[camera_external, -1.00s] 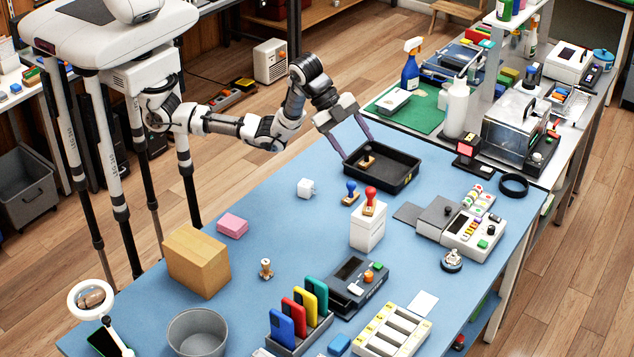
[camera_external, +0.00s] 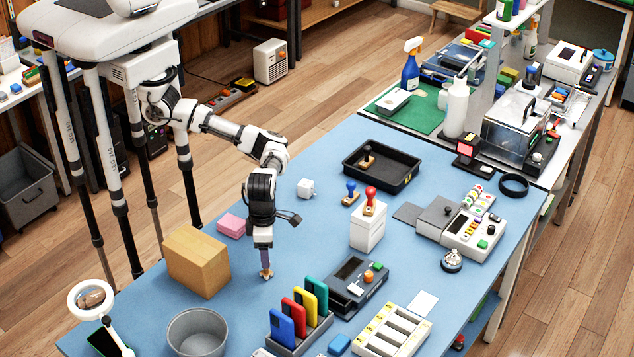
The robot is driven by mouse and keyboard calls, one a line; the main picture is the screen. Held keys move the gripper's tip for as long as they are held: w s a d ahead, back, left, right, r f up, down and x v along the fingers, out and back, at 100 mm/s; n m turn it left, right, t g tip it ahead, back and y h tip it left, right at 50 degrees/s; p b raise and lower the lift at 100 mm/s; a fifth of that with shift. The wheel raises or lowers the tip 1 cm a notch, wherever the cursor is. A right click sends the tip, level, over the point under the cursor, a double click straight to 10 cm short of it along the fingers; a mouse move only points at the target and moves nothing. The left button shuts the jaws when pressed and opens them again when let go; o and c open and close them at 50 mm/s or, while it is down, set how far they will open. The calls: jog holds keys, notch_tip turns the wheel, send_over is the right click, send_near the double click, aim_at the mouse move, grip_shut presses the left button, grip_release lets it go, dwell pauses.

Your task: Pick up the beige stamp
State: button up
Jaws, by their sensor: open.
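The small beige stamp (camera_external: 267,274) is upright on the blue table, in the middle left part of the picture, between the cardboard box and the phone rack. The fingers are open and seen nearly edge-on. They hide most of the stamp, and only its lower part shows. I cannot tell whether a finger touches it.
The cardboard box (camera_external: 196,261) stands close on the left, with a pink block (camera_external: 231,225) behind it. The rack with colored phones (camera_external: 299,318) is near on the right. A grey bin (camera_external: 197,334) stands in front. Blue and red stamps and a black tray (camera_external: 381,181) are farther back.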

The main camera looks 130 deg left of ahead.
notch_tip(320, 180, down, 7)
jog(key=shift+s+f+p, duration=0.15)
jog(key=shift+f+p, duration=0.05)
jog(key=shift+p, duration=1.05)
jog(key=c, duration=1.1)
jog(key=shift+o, duration=0.2)
jog(key=shift+r, duration=0.15)
